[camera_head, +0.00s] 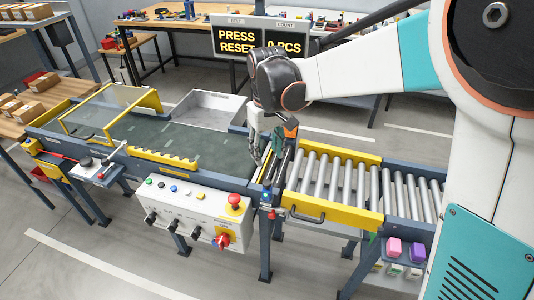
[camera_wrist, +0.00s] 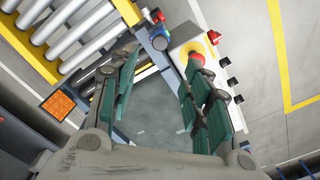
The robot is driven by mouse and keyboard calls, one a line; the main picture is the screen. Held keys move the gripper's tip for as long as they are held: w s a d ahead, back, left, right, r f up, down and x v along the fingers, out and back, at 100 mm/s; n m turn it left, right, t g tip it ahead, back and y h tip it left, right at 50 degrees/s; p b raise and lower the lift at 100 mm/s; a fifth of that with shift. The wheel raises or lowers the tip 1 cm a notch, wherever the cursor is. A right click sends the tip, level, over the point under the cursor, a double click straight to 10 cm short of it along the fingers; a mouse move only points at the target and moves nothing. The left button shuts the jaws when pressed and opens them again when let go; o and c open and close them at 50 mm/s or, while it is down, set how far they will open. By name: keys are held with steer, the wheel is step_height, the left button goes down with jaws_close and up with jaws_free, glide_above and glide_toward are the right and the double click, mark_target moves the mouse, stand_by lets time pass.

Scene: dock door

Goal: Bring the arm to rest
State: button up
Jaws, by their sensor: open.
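My gripper (camera_head: 264,148) hangs pointing down over the right end of the dark conveyor belt (camera_head: 150,130), beside the gap before the roller section. In the wrist view my gripper (camera_wrist: 160,85) has its two green-padded fingers spread apart with nothing between them. The arm reaches in from the right in the head view. Whether the fingertips touch anything below cannot be told.
A control box (camera_head: 190,215) with knobs and a red mushroom button (camera_head: 235,202) stands in front of the belt. The roller conveyor (camera_head: 335,180) has a yellow side guard. A display (camera_head: 262,38) reads "PRESS RESET" and "0 PCS". A yellow-framed clear guard (camera_head: 115,112) stands over the belt.

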stand_by(0.3)
steer(key=s+d+r+m+t, duration=0.35)
steer(key=s+d+r, duration=0.45)
steer(key=d, duration=0.4)
steer(key=s+d+f+m+t, duration=0.1)
steer(key=s+d+t, duration=0.2)
steer(key=s, duration=1)
steer(key=shift+d+f+t, duration=0.2)
steer(key=shift+d+t, duration=0.15)
steer(key=shift+d, duration=0.45)
steer(key=shift+m, duration=0.25)
